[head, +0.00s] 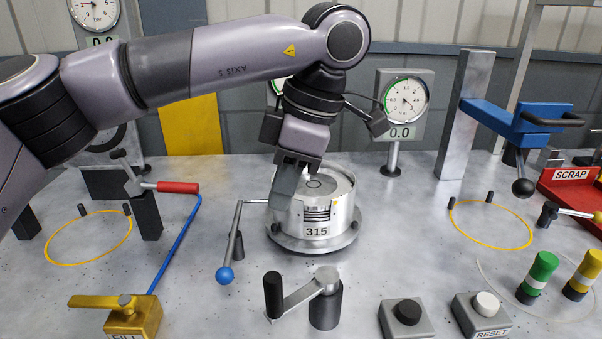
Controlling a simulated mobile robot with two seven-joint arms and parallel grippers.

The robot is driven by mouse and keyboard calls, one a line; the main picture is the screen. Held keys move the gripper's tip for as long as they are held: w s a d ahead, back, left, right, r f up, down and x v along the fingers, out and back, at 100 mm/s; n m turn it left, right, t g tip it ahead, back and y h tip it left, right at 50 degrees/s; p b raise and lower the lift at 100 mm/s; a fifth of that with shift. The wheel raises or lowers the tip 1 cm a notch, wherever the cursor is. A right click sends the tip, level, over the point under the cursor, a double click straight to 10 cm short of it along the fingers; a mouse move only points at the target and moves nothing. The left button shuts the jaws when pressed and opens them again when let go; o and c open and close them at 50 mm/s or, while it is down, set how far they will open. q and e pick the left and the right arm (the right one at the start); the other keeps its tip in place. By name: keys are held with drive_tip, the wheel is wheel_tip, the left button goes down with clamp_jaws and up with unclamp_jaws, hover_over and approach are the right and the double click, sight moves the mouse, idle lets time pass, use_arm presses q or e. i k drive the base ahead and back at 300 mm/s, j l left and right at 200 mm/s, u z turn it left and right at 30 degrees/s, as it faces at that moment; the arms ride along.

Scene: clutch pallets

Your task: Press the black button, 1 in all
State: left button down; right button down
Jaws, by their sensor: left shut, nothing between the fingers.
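The black button (407,312) is a round cap on a grey box at the front edge of the bench, right of centre. Nothing covers it, and whether it is pressed in cannot be told. My left gripper (282,202) points down with its fingers shut and empty. My right gripper is not in view.
A white button marked RESET (485,303) is right of the black one. A crank (325,298) stands to its left, and a blue-knobbed lever (226,273) beyond. Green (541,272) and yellow (583,272) cylinders stand at right. The bench behind the black button is clear.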

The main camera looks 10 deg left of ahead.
sight(408, 311)
drive_tip(key=k, duration=1)
